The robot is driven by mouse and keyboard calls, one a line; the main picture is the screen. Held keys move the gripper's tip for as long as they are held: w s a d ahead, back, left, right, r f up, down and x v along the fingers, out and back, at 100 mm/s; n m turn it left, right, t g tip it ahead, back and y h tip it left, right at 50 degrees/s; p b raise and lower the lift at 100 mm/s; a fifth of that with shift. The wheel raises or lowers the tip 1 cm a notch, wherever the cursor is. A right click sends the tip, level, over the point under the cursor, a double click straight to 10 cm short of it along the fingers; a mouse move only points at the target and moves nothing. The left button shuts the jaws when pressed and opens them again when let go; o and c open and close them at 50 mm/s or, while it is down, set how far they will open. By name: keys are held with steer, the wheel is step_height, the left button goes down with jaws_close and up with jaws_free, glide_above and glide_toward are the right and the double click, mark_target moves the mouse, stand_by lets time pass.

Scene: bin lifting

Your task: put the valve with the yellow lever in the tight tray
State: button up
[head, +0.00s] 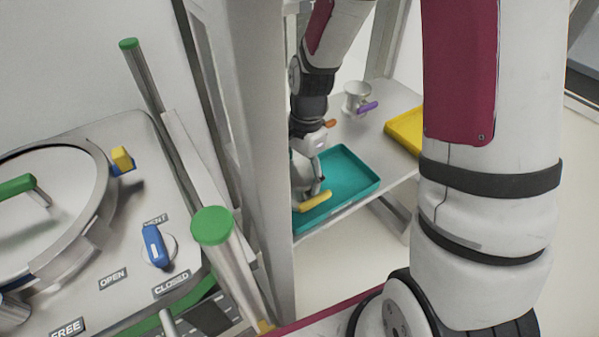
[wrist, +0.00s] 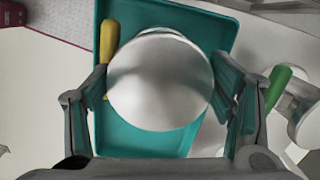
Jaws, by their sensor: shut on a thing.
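The valve (wrist: 160,85) shows in the wrist view as a pale round metal top with its yellow lever (wrist: 109,40) at the upper left. My gripper (wrist: 160,92) is shut on it, with one finger on each side. The teal tray (wrist: 120,140) lies beneath the valve. In the head view, my gripper (head: 308,168) is over the left part of the teal tray (head: 352,172), with the yellow lever (head: 315,201) near the tray's front left. I cannot tell whether the valve touches the tray floor. Much of the valve is hidden by my gripper.
A valve with a purple lever (head: 367,107) stands behind the teal tray. An orange lever (head: 330,123) shows beside my arm. A yellow tray (head: 406,130) sits to the right. A shelf post (head: 258,150) stands close left. A green-levered valve (wrist: 278,85) is right in the wrist view.

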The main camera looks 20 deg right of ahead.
steer(key=o, duration=2)
steer(key=shift+f, duration=0.1)
steer(key=shift+c, duration=0.2)
step_height(320, 180, up, 12)
steer(key=d, duration=0.1)
steer(key=shift+w+d, duration=0.2)
steer(key=shift+w, duration=0.05)
